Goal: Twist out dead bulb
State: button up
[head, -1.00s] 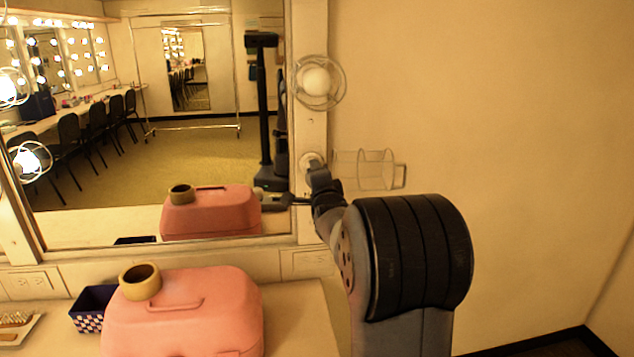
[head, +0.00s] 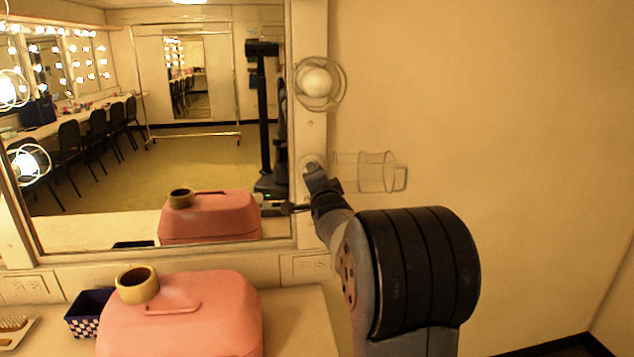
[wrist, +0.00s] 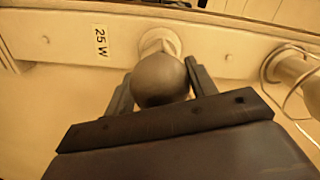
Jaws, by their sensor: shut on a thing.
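The dead bulb (wrist: 161,80) is a dull grey globe in the wrist view, unlit, its neck at a pale socket (wrist: 159,42) in the mirror frame. My gripper (wrist: 158,82) has a finger on each side of the globe and is shut on it. In the head view my gripper (head: 317,178) reaches the lower socket on the mirror's right frame post; it hides most of the bulb there. A wire cage (head: 375,172) stands out to the right of this socket, swung open beside the bulb. I cannot tell whether the bulb's thread is free of the socket.
Another unlit bulb in a wire cage (head: 318,83) sits just above on the same post. A pink case (head: 215,318) with a tape roll (head: 137,284) on it stands on the counter, beside a blue checked box (head: 88,312). A "25 W" label (wrist: 101,41) is on the frame.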

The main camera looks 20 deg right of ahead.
jog(key=shift+n+b, duration=0.9)
jog(key=shift+n, duration=0.3)
jog(key=shift+s, duration=0.1)
jog(key=b+v, duration=0.2)
jog(key=v, duration=0.5)
dwell(1.2)
